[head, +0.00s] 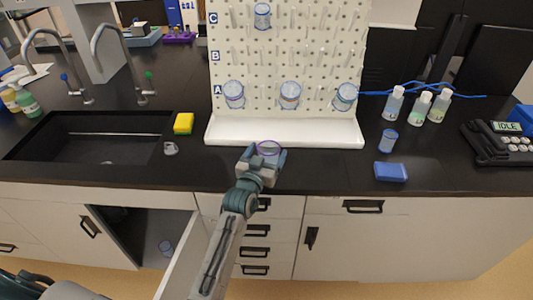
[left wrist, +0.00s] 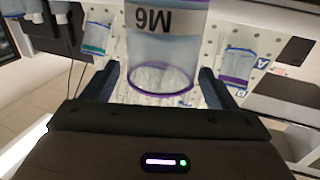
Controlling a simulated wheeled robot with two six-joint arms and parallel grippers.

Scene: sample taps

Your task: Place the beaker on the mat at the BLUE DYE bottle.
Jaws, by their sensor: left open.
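A clear beaker with a purple rim (head: 268,147) is at my left gripper (head: 262,160), in front of the white pegboard's base. In the left wrist view the beaker (left wrist: 164,60) shows large between the two fingers of my left gripper (left wrist: 163,85), with an upside-down label that seems to read M6. The jaws are open around it; whether it touches the counter is hidden. Several small bottles, including a white-capped one (head: 394,104), stand at the right; their labels are too small to read. I cannot make out a mat or which bottle is BLUE DYE. My right gripper is not in view.
The pegboard (head: 285,65) holds other beakers, several in row A. Another blue-tinted vessel (head: 388,140) and a blue block (head: 390,171) are on the counter at right. A sink (head: 85,137) and yellow sponge (head: 183,123) are left. A lower cabinet door (head: 185,265) stands open.

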